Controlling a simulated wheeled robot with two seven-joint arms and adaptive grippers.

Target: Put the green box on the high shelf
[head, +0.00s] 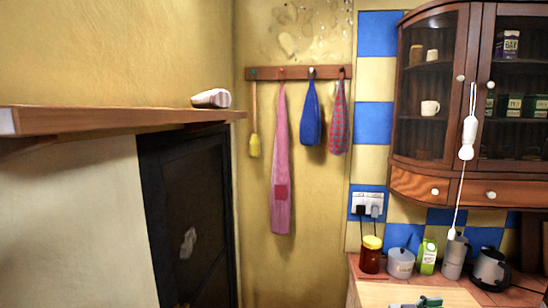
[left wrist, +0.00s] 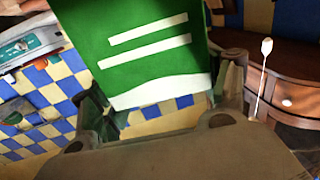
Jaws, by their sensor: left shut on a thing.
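The green box (left wrist: 155,50), with white stripes and a white lower edge, fills the upper middle of the left wrist view. My left gripper (left wrist: 165,100) is shut on it, with one finger at each side of the box. The box's far end is cut off by the frame. I cannot make out the held box or my left gripper in the head view. The high shelf (head: 110,119) is a long wooden board on the left wall in the head view.
A small pale object (head: 211,98) lies near the shelf's far end; the visible shelf top is otherwise clear. A dark door (head: 190,215) stands below. A glass-door cabinet (head: 430,180) hangs at right, above a counter (head: 365,292) with a jar, green carton and kettle.

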